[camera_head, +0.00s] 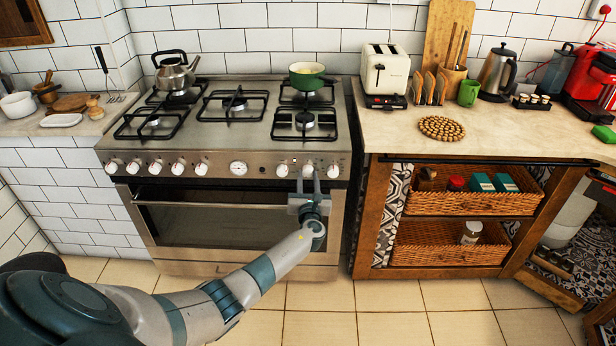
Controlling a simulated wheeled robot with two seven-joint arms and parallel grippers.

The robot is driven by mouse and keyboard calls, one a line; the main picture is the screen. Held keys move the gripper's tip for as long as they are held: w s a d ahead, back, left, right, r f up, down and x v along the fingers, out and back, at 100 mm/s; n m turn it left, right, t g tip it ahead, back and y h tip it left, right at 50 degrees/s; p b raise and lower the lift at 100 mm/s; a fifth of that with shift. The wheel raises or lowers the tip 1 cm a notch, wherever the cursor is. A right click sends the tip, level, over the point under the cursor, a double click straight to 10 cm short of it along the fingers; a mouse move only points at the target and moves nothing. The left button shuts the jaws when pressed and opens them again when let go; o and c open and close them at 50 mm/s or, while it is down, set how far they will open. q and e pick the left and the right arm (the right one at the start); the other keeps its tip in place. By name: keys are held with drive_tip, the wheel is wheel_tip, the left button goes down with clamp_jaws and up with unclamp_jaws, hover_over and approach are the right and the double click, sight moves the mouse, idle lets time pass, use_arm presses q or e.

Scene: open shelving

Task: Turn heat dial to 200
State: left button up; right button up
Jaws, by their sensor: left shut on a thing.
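The stove (190,130) stands against the tiled wall with a row of white knobs on its front panel. My left gripper (308,172) is at the right part of this panel, its two fingers pointing up at a white dial (308,169). The fingers are shut on this dial, one on each side. Another knob (282,170) is just left of it and one more (333,171) is just right. A round gauge (238,168) sits near the panel's middle. The dial's markings are too small to read. My right gripper is out of view.
The oven door handle (210,206) runs below the panel, close to my left gripper. A kettle (174,74) and a green pot (307,76) stand on the hob. A counter (480,135) with a toaster (385,72) is on the right. The tiled floor in front is clear.

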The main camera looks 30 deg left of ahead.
use_arm(q)
drive_tip(key=shift+m, duration=0.4)
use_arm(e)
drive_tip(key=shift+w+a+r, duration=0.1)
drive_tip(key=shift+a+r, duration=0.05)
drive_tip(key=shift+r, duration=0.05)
use_arm(q)
drive_tip(key=o, duration=1)
drive_tip(key=shift+o, duration=0.2)
drive_tip(key=shift+s, duration=0.1)
drive_tip(key=shift+s+d+f, duration=0.1)
drive_tip(key=shift+s+d, duration=0.2)
drive_tip(key=shift+s, duration=0.05)
drive_tip(key=v, duration=1.6)
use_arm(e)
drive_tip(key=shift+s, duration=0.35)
